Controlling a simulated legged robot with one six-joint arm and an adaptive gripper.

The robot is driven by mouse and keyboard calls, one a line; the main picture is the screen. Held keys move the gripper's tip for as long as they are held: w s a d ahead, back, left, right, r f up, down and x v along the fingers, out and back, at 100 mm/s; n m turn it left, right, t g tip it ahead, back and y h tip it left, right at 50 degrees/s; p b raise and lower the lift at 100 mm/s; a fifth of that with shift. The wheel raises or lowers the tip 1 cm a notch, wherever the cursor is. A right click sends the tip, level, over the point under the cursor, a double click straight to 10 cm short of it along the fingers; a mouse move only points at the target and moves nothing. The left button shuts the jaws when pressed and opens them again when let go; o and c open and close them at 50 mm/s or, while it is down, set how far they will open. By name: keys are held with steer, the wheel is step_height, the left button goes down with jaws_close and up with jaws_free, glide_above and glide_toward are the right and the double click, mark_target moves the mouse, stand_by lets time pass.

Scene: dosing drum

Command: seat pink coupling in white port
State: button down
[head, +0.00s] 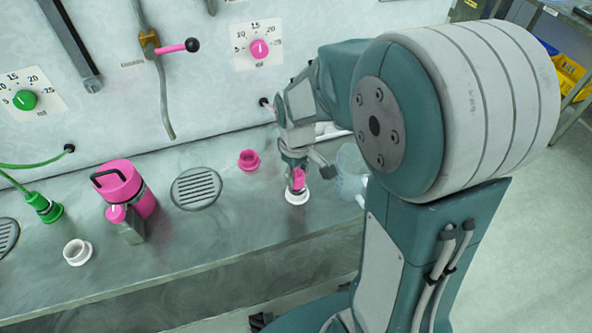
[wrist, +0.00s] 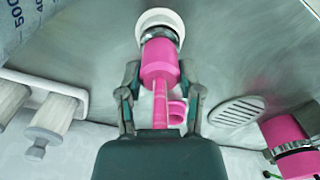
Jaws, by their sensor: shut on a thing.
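My gripper (head: 296,165) is shut on the pink coupling (head: 298,181), pointing down at the bench. In the wrist view the fingers of my gripper (wrist: 161,72) stand on both sides of the pink coupling (wrist: 159,58). Its metal collar (wrist: 160,34) lies at the white port (wrist: 160,17), a white ring. In the head view the coupling stands roughly upright over this white port (head: 297,198). The contact is partly hidden, so I cannot tell how deep it sits. A second white port (head: 77,253) stands empty at the left.
An empty pink port (head: 249,160) and a round drain grille (head: 196,188) lie left of my gripper. A pink drum (head: 128,190) stands further left, near a green coupling (head: 45,208). A clear container (head: 351,168) is close on the right. The panel wall rises behind.

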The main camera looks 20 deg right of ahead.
steer(key=shift+c, duration=0.9)
jaws_free()
steer(key=shift+r, duration=0.15)
steer(key=shift+r, duration=3.4)
steer(key=s+r+m+t, duration=0.5)
steer(key=s+r, duration=0.4)
steer(key=s, duration=0.5)
steer(key=shift+s+t, duration=0.15)
steer(key=shift+t, duration=0.25)
